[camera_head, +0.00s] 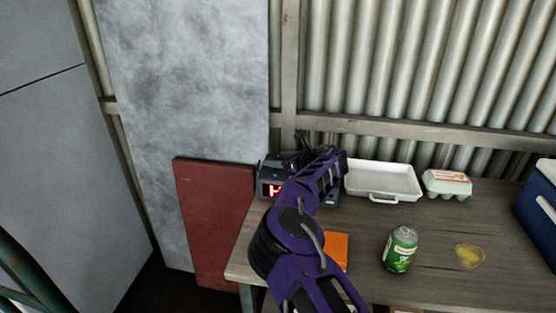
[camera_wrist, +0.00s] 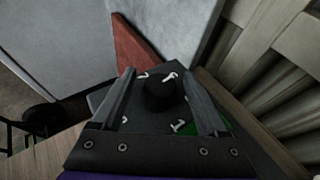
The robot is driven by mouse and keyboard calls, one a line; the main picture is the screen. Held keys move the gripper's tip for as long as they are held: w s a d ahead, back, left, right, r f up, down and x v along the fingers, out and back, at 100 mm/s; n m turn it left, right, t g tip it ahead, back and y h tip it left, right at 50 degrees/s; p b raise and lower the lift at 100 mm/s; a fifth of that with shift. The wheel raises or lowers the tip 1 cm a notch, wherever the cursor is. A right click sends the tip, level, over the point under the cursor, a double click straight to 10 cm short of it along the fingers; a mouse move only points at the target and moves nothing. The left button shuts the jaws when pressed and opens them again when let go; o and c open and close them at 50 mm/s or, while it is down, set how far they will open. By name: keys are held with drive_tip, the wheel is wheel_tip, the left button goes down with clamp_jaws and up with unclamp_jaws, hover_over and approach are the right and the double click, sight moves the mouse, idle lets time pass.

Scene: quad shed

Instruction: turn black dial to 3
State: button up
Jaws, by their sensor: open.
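The black dial (camera_wrist: 160,94) is a dark round knob on a dark panel in the wrist view, with white numerals around it. A "1" shows at its lower right; the other numerals are small or tilted, and I cannot tell which one the dial points to. My gripper (camera_wrist: 158,72) is open, with one finger on each side of the dial; whether they touch it is unclear. In the head view, the dark device (camera_head: 266,173) with a red lit display stands at the table's back left. My gripper (camera_head: 303,147) is over it, and my arm hides the dial there.
The wooden table (camera_head: 440,285) holds a white tray (camera_head: 383,195), an egg carton (camera_head: 447,183), a green can (camera_head: 400,249), an orange object (camera_head: 336,249) and a blue cooler (camera_head: 538,205). A red board (camera_head: 213,220) leans left of the table. Corrugated wall stands behind.

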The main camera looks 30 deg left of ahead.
clamp_jaws()
idle(0.3)
drive_tip(key=shift+m+t, duration=0.3)
drive_tip(key=m+t+h+b, duration=0.1)
drive_tip(key=m+t, duration=0.1)
drive_tip(key=shift+s+a+m+t+h, duration=0.1)
drive_tip(key=shift+m+t+h, duration=0.2)
drive_tip(key=shift+t+h, duration=0.1)
drive_tip(key=shift+m+t+h+b, duration=0.7)
drive_tip(key=shift+m+t+h, duration=1.15)
drive_tip(key=shift+m, duration=0.35)
unclamp_jaws()
